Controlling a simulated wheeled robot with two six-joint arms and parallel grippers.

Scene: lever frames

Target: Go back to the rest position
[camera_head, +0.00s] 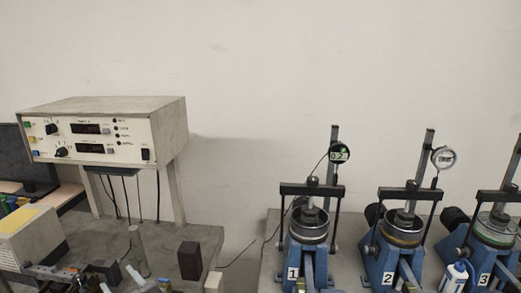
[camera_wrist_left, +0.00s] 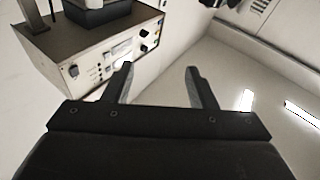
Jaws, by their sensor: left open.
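My left gripper (camera_wrist_left: 158,72) shows in the left wrist view, with its two dark fingers spread apart and nothing between them. A grey control box with a white panel (camera_wrist_left: 110,62) lies beyond the fingers at the upper left of that view, apart from them. In the head view I cannot clearly tell my left gripper from the dark clutter at the lower left. My right gripper is in neither view.
The control box (camera_head: 100,132) stands on legs at the left in the head view. Blue lever frames marked 1 (camera_head: 294,272), 2 (camera_head: 388,277) and 3 (camera_head: 484,278) stand at the right. A dark block (camera_head: 190,260) stands between. The wall above is bare.

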